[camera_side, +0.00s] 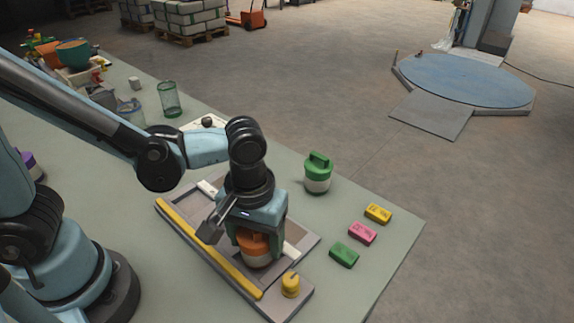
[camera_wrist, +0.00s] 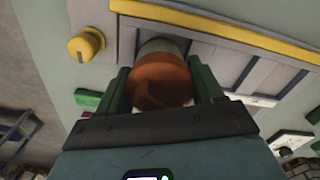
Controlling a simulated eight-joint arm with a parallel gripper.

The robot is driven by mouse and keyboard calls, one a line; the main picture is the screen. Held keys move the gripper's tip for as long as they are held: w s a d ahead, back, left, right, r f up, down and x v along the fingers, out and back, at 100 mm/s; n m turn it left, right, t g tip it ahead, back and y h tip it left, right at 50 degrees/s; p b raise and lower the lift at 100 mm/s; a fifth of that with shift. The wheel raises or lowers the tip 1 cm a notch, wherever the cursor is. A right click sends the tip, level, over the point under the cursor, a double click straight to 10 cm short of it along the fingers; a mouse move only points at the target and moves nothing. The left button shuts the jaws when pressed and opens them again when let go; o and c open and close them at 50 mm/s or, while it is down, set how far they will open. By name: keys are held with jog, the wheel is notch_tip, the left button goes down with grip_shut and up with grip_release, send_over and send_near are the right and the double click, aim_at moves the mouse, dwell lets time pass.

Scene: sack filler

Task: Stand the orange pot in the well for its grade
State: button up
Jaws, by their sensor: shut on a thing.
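The orange pot, with an orange lid (camera_side: 254,243) and a white lower body (camera_side: 258,261), is upright between the fingers of my gripper (camera_side: 257,236). In the wrist view the fingers close on both sides of the orange lid (camera_wrist: 161,82), and the pale body (camera_wrist: 160,47) shows beyond it. The pot is over the right-front part of a grey frame (camera_side: 306,241) with wells, edged by a yellow bar (camera_side: 205,247). My gripper hides much of the wells. I cannot tell whether the pot's base touches a well floor.
A yellow knob (camera_side: 290,285) stands on the frame's front corner. A green-lidded pot (camera_side: 318,173) stands behind the frame. Yellow (camera_side: 378,213), pink (camera_side: 362,232) and green (camera_side: 344,255) blocks lie to the right. A wire cup (camera_side: 170,99) stands further back.

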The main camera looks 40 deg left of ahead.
jog(key=shift+f, duration=0.4)
dwell(1.0)
jog(key=o, duration=1.1)
jog(key=shift+o, duration=0.5)
jog(key=shift+r, duration=0.1)
jog(key=shift+r, duration=3.9)
jog(key=w+a+r+m+t, duration=0.1)
jog(key=w+a+m+t, duration=0.1)
jog(key=a, duration=0.5)
jog(key=w+a+r+m+t, duration=0.1)
jog(key=w+a+m+t, duration=0.1)
jog(key=a+t, duration=0.3)
jog(key=a, duration=0.3)
jog(key=shift+m, duration=0.3)
